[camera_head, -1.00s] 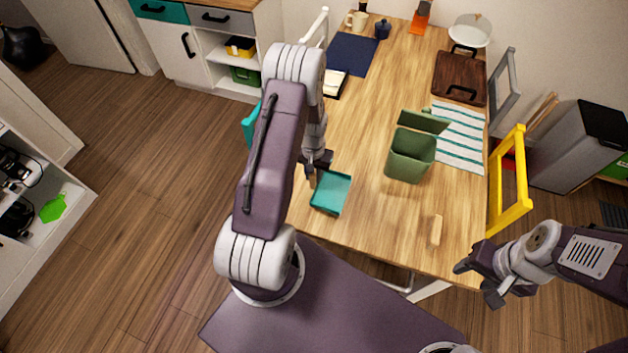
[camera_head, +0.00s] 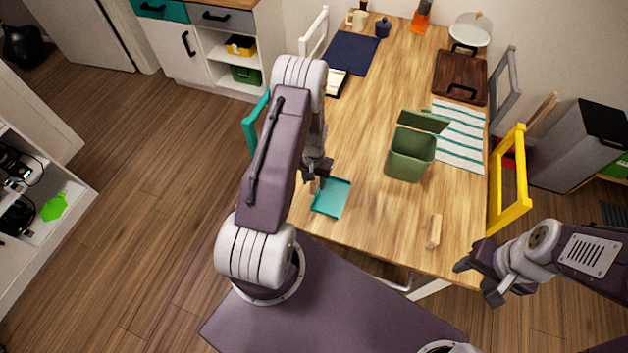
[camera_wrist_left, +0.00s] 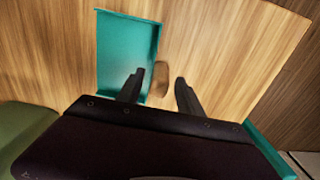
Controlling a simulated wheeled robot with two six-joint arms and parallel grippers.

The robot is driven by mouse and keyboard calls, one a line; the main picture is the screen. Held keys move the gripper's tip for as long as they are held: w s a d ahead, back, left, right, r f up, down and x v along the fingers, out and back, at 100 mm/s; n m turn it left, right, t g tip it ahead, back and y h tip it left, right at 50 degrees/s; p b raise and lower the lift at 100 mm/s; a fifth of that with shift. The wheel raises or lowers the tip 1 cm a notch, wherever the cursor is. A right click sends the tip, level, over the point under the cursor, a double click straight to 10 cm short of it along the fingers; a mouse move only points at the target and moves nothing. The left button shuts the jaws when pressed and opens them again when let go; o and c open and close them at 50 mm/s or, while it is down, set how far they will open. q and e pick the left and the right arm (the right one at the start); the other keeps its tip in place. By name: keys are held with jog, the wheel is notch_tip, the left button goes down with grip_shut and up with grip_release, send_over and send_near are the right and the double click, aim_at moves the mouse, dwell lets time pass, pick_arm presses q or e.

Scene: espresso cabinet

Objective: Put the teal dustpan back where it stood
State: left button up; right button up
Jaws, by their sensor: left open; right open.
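The teal dustpan (camera_head: 331,199) lies on the near left part of the wooden table, close to its left edge. In the left wrist view the dustpan's teal pan (camera_wrist_left: 124,45) is flat on the wood, with its short wooden handle (camera_wrist_left: 161,76) between my fingers. My left gripper (camera_head: 318,182) is at the dustpan's handle end. In the left wrist view its fingers (camera_wrist_left: 159,79) are open, one on each side of the handle, with a gap visible. My right gripper (camera_head: 475,283) is open and empty off the table's near right corner.
A green bin (camera_head: 410,156) with its lid up stands right of the dustpan, beside a striped towel (camera_head: 460,138). A small wooden piece (camera_head: 434,231) stands near the front right. Teal (camera_head: 252,126) and yellow (camera_head: 522,180) chairs flank the table (camera_head: 375,225).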

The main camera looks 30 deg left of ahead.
pick_arm(q)
notch_tip(320, 180, up, 12)
jog(key=s+d+r+m+t, duration=0.1)
jog(key=s+d+r+m, duration=0.1)
jog(key=s+d+r, duration=0.7)
jog(key=s+d, duration=0.2)
jog(key=d, duration=0.1)
jog(key=shift+s+d+b, duration=0.15)
jog(key=shift+d+b, duration=0.2)
jog(key=shift+b, duration=0.05)
